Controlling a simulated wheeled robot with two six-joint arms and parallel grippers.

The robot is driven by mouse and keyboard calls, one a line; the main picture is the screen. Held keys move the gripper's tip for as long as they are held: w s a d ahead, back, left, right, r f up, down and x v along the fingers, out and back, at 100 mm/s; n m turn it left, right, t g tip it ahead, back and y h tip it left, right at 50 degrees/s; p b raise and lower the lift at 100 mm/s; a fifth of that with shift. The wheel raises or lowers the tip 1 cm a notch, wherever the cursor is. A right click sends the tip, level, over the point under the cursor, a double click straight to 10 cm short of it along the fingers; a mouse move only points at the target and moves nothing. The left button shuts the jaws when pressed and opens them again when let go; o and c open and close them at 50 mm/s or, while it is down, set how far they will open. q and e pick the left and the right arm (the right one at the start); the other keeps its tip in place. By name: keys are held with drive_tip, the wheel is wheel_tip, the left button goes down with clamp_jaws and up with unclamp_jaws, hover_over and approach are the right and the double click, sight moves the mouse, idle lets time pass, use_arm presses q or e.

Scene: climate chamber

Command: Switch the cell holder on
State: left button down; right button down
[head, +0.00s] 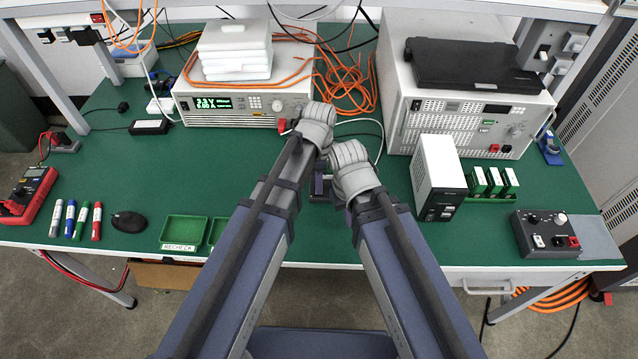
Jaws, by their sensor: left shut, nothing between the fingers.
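I cannot tell for certain which thing is the cell holder. A dark box (528,246) at the front right of the green bench has a white rocker switch, a knob and red parts on top. A small dark object (320,186), partly hidden, sits between my two arms. My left gripper (318,122) is shut and empty, near the front of the bench power supply (250,112). My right gripper (351,168) is over the middle of the bench, left of a white and black box (440,165); its fingers are hidden by its own wrist.
A large grey instrument (462,118) with a black case on top stands at the back right. Green-and-white cells (493,182) stand in a rack. Markers (76,220), a mouse (129,222) and green trays (184,231) lie at the front left. Orange cables (345,85) clutter the back.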

use_arm(q)
drive_tip(key=shift+s, duration=0.2)
use_arm(e)
drive_tip(key=shift+s, duration=0.1)
use_arm(q)
drive_tip(key=shift+w+f, duration=0.1)
use_arm(e)
drive_tip(key=shift+f, duration=0.1)
use_arm(q)
drive_tip(key=shift+w, duration=0.9)
drive_tip(key=shift+r+p, duration=0.2)
drive_tip(key=shift+p, duration=0.1)
use_arm(e)
drive_tip(key=shift+r, duration=0.2)
